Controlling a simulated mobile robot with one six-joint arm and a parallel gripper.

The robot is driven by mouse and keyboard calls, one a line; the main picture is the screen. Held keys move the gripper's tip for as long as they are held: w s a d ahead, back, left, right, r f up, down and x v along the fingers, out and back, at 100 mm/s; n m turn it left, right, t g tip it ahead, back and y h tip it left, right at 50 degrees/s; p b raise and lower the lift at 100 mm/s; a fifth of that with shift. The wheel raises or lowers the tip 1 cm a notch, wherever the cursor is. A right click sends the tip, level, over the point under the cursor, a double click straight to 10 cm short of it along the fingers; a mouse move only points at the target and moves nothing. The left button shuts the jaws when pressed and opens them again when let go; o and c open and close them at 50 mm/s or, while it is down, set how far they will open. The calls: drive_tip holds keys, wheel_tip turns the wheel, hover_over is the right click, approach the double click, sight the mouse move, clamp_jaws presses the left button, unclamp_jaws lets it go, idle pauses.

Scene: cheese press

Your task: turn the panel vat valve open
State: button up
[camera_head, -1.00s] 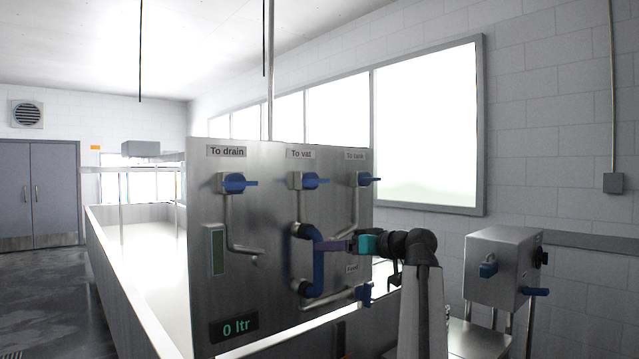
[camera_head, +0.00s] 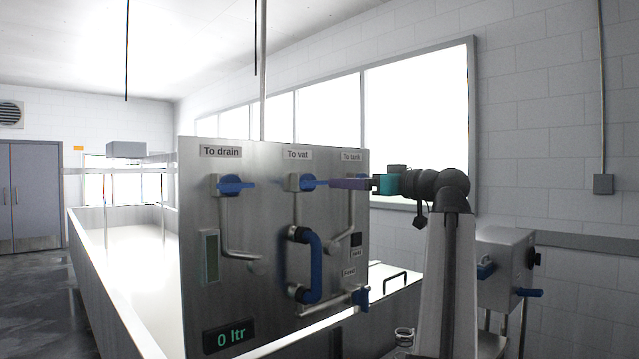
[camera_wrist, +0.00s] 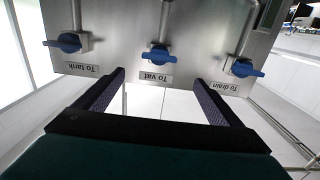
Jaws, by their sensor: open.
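The vat valve (camera_head: 308,182) has a blue handle and sits under the "To vat" label (camera_head: 297,154) on the steel panel (camera_head: 262,215). In the wrist view, which is upside down, the vat valve (camera_wrist: 157,56) lies straight ahead, beyond the "To vat" label. My gripper (camera_head: 333,183) is at the valve's height, just right of its handle in the head view. In the wrist view my gripper (camera_wrist: 161,80) has its two dark fingers spread wide with nothing between them; they appear short of the handle. The gripper hides the tank valve in the head view.
The drain valve (camera_head: 232,184) is left of the vat valve. The tank valve (camera_wrist: 70,43) shows in the wrist view. A blue hose (camera_head: 314,265) curves below the vat valve. The long vat (camera_head: 112,290) stands behind and left; a steel box (camera_head: 507,262) stands right.

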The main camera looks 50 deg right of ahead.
sight(312, 183)
drive_tip(key=shift+w, duration=0.1)
drive_tip(key=w+d+p, duration=0.1)
drive_tip(key=w+p, duration=0.1)
drive_tip(key=w, duration=1.1)
drive_tip(key=shift+w, duration=0.25)
